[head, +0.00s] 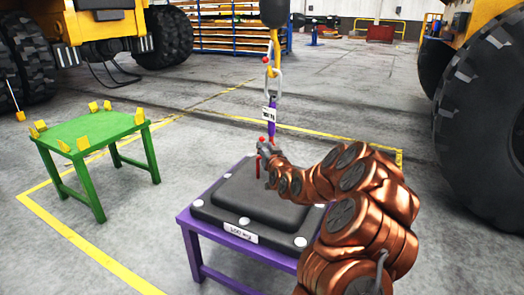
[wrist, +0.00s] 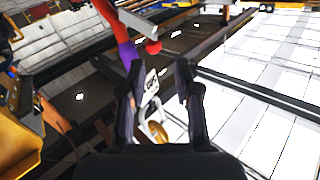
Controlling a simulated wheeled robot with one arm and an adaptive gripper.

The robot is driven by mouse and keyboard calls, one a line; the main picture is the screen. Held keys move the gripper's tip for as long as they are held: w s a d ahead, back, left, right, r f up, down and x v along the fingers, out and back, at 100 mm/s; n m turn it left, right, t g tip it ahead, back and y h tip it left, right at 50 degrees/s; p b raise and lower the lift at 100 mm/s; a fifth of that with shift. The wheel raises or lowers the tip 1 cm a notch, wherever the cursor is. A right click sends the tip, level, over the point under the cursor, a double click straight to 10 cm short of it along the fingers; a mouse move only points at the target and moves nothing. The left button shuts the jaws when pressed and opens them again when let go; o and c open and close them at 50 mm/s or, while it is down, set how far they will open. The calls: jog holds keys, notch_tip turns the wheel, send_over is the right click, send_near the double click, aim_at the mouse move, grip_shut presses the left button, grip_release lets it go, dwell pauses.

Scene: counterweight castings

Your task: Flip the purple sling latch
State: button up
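The purple sling latch (head: 272,131) hangs upright on a chain below a crane hook, above a black casting (head: 262,203). A white tag (head: 269,114) with dark lettering is on it. In the wrist view a purple and red part (wrist: 127,55) and a grey bar with a red knob (wrist: 153,47) lie just beyond the fingertips, left of centre. My gripper (head: 265,150) is right by the lower end of the latch. In the wrist view its two dark fingers (wrist: 158,82) are apart, with no part clearly held between them. Whether a finger touches the latch cannot be told.
A green table (head: 90,132) with several yellow brackets stands at left. Chain links (head: 273,82) hang above the latch.

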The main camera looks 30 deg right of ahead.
aim_at(262, 140)
jog(key=shift+d+x, duration=0.2)
jog(key=shift+x, duration=1.8)
jog(key=shift+d+x, duration=0.25)
jog(key=shift+x, duration=1.75)
jog(key=shift+s+f, duration=0.1)
jog(key=shift+s, duration=0.05)
grip_shut()
